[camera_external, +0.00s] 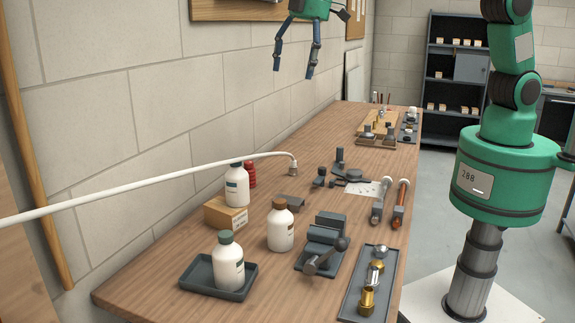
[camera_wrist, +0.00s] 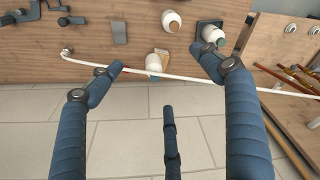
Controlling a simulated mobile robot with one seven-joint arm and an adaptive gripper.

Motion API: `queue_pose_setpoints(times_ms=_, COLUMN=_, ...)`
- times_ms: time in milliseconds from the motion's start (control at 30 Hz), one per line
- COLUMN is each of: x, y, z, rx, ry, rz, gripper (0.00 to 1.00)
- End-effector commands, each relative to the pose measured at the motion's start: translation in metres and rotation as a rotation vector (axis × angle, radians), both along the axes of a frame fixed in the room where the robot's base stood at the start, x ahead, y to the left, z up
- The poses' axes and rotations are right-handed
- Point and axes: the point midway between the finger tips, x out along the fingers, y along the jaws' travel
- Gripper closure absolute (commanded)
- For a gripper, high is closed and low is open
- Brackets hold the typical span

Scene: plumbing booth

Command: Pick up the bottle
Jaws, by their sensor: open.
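Three white bottles show. One with a green cap (camera_external: 228,264) stands in a dark tray (camera_external: 190,277). One with a brown cap (camera_external: 280,230) stands on the bench. One with a dark cap (camera_external: 237,187) stands on a small cardboard box (camera_external: 222,214). In the wrist view the brown-capped bottle (camera_wrist: 171,19) is at top centre, the tray bottle (camera_wrist: 211,34) right of it, and the box bottle (camera_wrist: 153,64) lower, partly behind the white pipe. My gripper (camera_external: 293,71) is open and empty, high above the bench near the wall. Its blue fingers (camera_wrist: 156,60) spread in the wrist view.
A long white pipe (camera_external: 150,183) crosses above the bench beside the box bottle. A dark vise (camera_external: 322,242) and a tray of brass fittings (camera_external: 368,284) are right of the bottles. Red and grey wrenches (camera_external: 400,204) lie farther back. The wall bounds the left side.

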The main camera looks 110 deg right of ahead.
Motion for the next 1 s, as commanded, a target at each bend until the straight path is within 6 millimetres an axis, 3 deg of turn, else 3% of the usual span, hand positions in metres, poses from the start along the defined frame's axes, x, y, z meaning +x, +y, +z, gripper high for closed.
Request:
queue_pose_setpoints(times_ms=500, x=0.087, y=-0.059, z=-0.083, rx=0.011, ry=0.085, rz=-0.001, gripper=0.21)
queue_pose_setpoints(times_ms=1000, x=0.139, y=-0.114, z=-0.185, rx=0.028, ry=0.159, rz=-0.001, gripper=0.21)
